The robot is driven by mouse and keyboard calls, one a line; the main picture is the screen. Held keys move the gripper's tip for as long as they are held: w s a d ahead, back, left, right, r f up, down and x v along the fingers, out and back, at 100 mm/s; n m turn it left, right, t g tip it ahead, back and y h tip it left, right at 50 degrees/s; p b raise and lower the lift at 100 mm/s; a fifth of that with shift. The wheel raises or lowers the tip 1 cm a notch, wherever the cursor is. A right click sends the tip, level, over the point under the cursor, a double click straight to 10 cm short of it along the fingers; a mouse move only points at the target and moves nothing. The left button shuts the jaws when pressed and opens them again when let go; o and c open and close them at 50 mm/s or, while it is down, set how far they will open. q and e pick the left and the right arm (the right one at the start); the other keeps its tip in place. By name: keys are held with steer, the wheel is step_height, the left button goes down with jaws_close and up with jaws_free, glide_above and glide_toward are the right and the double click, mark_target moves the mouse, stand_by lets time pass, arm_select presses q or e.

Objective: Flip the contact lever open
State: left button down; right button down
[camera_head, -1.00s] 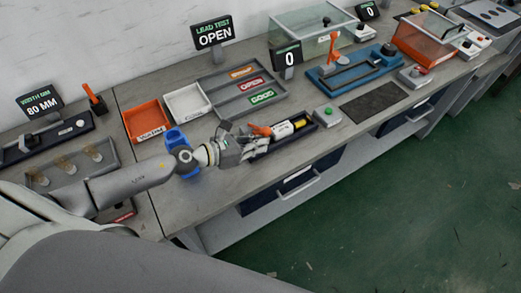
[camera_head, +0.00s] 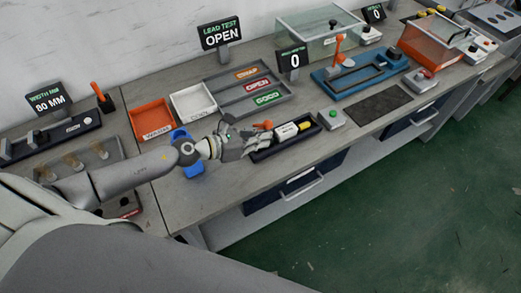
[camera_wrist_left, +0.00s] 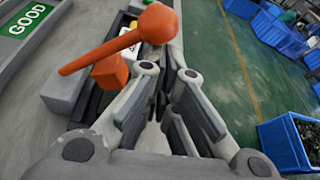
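The contact lever (camera_head: 264,125) is orange with a ball knob and sits at the left end of a dark lead-test fixture (camera_head: 318,132) near the bench's front edge. In the left wrist view the lever (camera_wrist_left: 128,42) slants from lower left to its knob at upper right, above an orange block (camera_wrist_left: 110,72). My left gripper (camera_head: 262,141) is beside the lever, on its near side. In its wrist view the fingers (camera_wrist_left: 167,72) stand a little apart with nothing seen between them. The knob overlaps the view beyond the left finger; I cannot tell whether they touch. My right gripper is not in view.
A sign (camera_head: 222,33) reads LEAD TEST OPEN. A white and yellow part (camera_head: 288,131) lies in the fixture. A green button box (camera_head: 332,118) stands to its right. The sorting tray (camera_head: 240,102), white bin (camera_head: 193,101) and orange bin (camera_head: 152,119) are behind.

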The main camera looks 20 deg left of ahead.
arm_select(q)
steer(key=v, duration=1.2)
steer(key=shift+d, duration=0.1)
stand_by(0.4)
